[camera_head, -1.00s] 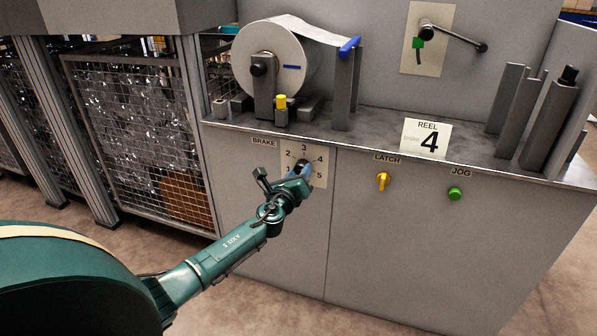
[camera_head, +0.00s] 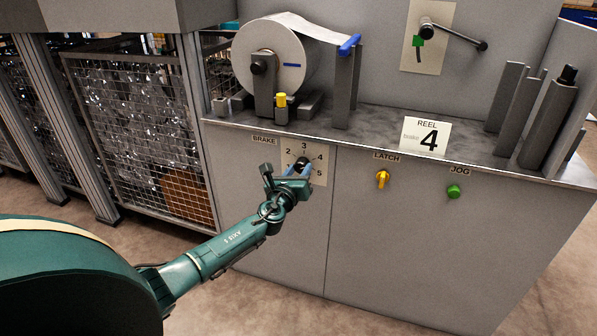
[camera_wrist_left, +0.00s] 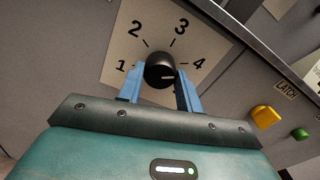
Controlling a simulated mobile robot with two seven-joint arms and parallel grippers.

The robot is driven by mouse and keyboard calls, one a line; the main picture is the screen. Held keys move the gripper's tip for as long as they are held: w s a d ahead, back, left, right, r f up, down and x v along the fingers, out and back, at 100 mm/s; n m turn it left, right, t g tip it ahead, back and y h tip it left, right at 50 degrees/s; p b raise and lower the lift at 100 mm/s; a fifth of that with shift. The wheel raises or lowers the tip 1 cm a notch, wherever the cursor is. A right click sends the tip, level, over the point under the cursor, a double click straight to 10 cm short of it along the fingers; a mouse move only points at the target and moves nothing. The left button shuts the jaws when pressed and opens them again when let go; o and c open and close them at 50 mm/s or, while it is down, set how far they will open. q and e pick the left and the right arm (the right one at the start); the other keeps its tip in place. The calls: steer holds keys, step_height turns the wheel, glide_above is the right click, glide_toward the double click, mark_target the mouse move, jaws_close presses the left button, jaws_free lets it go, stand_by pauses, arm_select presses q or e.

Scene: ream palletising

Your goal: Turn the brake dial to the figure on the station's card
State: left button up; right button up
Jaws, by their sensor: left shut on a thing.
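The brake dial is a black round knob (camera_wrist_left: 160,70) on a pale plate (camera_head: 318,176) with figures 1 to 5 around it. My left gripper (camera_head: 303,168) is at the dial, its blue fingers on either side of the knob and shut on it. In the left wrist view, a light mark on the knob points right, near the 4 side; I cannot tell whether it lines up exactly. The 5 is hidden there behind a finger. The station's card (camera_head: 427,137) reads REEL, with brake and a large 4. My right gripper is not in view.
A yellow latch knob (camera_head: 382,179) and a green jog button (camera_head: 454,191) are right of the dial. A white paper reel (camera_head: 290,72) stands above on the counter (camera_head: 375,127). A wire-mesh cage (camera_head: 135,120) stands at the left.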

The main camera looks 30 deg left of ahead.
arm_select(q)
steer(key=o, duration=0.7)
steer(key=shift+c, duration=0.2)
steer(key=o, duration=0.3)
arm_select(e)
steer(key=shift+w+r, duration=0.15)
arm_select(q)
steer(key=shift+o, duration=0.2)
steer(key=shift+s+d+p, duration=0.15)
steer(key=shift+s+p, duration=0.15)
steer(key=shift+s, duration=0.25)
steer(key=p+v, duration=0.2)
steer(key=v, duration=1)
steer(key=shift+p, duration=0.35)
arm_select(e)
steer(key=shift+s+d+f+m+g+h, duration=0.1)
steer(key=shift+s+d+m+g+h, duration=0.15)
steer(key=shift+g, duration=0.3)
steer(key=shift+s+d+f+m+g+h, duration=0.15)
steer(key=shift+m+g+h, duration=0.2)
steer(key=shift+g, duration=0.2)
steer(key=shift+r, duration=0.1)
